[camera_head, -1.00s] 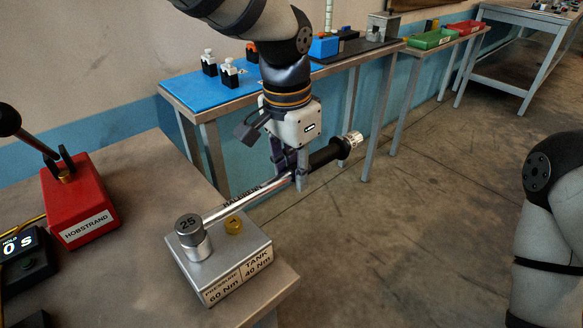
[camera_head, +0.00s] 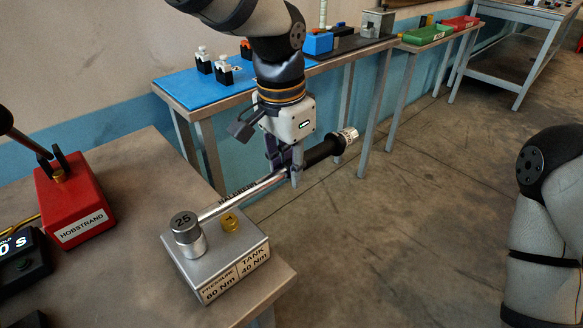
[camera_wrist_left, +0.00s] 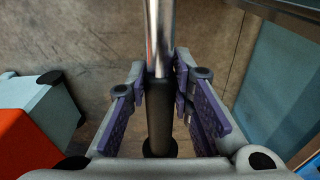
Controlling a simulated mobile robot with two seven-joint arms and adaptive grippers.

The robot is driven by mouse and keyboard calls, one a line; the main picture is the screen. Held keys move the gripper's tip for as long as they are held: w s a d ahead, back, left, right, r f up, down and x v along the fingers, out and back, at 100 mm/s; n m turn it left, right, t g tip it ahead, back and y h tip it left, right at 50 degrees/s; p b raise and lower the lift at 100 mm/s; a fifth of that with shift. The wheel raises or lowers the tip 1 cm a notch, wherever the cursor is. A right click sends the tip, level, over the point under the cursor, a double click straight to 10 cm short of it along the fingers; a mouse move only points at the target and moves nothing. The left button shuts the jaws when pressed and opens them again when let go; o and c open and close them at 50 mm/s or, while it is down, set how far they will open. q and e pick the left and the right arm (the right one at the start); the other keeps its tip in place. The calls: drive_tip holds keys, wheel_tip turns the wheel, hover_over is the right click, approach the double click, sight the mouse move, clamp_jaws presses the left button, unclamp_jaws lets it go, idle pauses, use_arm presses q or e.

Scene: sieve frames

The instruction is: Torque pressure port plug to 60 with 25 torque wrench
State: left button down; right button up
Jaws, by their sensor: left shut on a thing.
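My left gripper (camera_head: 285,160) is shut on the torque wrench (camera_head: 250,194), around the join of its chrome shaft and black handle. In the left wrist view the shaft (camera_wrist_left: 160,40) runs between the purple finger pads. The wrench head, marked 25 (camera_head: 187,232), stands upright over the PRESSURE 60 Nm side of the grey block (camera_head: 222,259) and hides the pressure port plug. A brass plug (camera_head: 230,222) shows on the TANK 40 Nm side. My right gripper is not in view; only part of my right arm shows at the right edge.
A red HOBSTRAND block (camera_head: 74,204) with a dark lever stands on the metal bench (camera_head: 146,155) at left. A black display box (camera_head: 22,262) is at the far left. Behind is a table with a blue mat (camera_head: 190,88). Floor right of the bench is clear.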

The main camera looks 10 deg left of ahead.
use_arm(q)
drive_tip(key=shift+w+a+r, duration=0.1)
drive_tip(key=shift+w+a, duration=0.05)
drive_tip(key=shift+r, duration=2.5)
